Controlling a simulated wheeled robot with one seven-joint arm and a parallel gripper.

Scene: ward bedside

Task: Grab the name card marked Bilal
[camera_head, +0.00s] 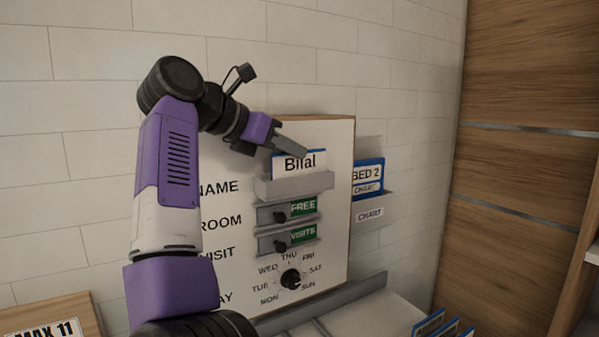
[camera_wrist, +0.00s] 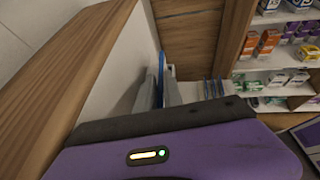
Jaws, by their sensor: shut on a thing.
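The white name card marked Bilal (camera_head: 300,164) has a blue top edge and stands upright at the grey NAME holder (camera_head: 290,186) on the board. Its lower edge is hidden behind the holder's front, so I cannot tell how deep it sits. My gripper (camera_head: 296,148) reaches in from the upper left and is shut on the card's top edge.
A BED 2 chart (camera_head: 368,175) sits in a pocket to the right. A wood panel (camera_head: 520,170) stands further right. Shelves with boxes (camera_wrist: 285,60) show in the wrist view.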

